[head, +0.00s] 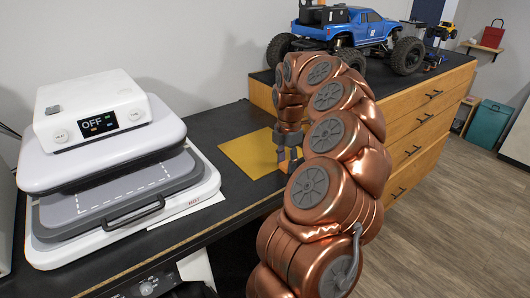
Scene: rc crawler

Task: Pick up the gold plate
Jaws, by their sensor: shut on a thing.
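The gold plate (248,153) is a thin, flat square sheet. It lies on or just above the black countertop, between the heat press and the wooden drawers. My gripper (288,164) points down at the plate's right part, at the end of my copper-coloured arm. Its fingers are close together and shut on the plate. The exact contact is small, and my arm hides part of the plate's right side. I cannot tell whether the plate is lifted clear of the counter.
A white heat press (110,150) with a display reading OFF stands left of the plate. Wooden drawers (425,120) stand to the right, with a blue RC crawler (345,30) on top. The black countertop (215,125) is bare between press and plate. Open floor lies at the right.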

